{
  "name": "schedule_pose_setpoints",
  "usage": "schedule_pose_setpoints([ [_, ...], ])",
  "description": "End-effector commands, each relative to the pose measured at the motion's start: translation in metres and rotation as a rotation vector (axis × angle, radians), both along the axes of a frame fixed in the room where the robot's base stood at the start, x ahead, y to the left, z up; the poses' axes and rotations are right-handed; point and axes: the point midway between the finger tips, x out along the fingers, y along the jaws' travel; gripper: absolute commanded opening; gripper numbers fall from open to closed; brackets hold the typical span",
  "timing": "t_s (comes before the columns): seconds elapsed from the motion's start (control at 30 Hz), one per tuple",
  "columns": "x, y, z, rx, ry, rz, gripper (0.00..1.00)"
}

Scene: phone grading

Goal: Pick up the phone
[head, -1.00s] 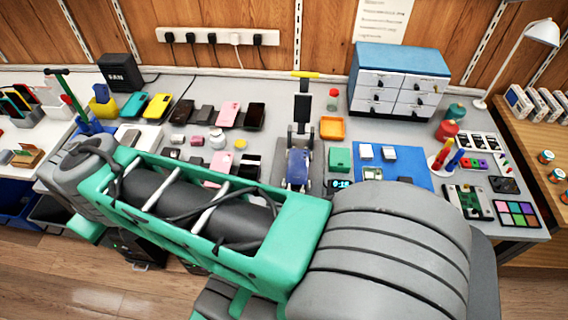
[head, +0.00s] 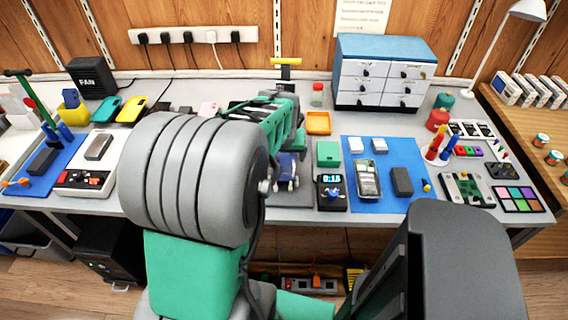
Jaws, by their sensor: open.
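Several phone-like things lie on the bench, and I cannot tell which is meant. A phone with a pale, glassy face (head: 368,182) lies on the blue mat (head: 352,213), with a dark slab (head: 402,181) to its right. A grey phone-like slab (head: 98,147) lies on a white device at the left. A pink phone (head: 208,109) lies at the back, partly hidden by my arm. My arm reaches over the middle of the bench, and its end is hidden behind its own links. My gripper cannot be made out.
A blue-topped drawer unit (head: 385,50) stands at the back. A clamp-like stand with a yellow handle (head: 285,61) is partly covered by my arm. An orange tray (head: 318,123), a small meter (head: 331,192) and a green box (head: 328,153) stand near the mat. Pens and a colour palette (head: 517,197) are at the right.

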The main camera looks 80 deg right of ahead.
Motion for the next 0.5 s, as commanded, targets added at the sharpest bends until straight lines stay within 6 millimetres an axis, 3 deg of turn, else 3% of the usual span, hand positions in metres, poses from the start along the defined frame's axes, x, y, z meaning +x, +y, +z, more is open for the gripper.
schedule_pose_setpoints([
  [0.2,0.001,-0.015,-0.034,0.003,0.0,0.0,0.89],
  [0.43,0.001,-0.016,-0.037,0.0,0.0,0.001,0.89],
  [0.5,0.001,-0.016,-0.037,0.0,0.0,0.001,0.85],
])
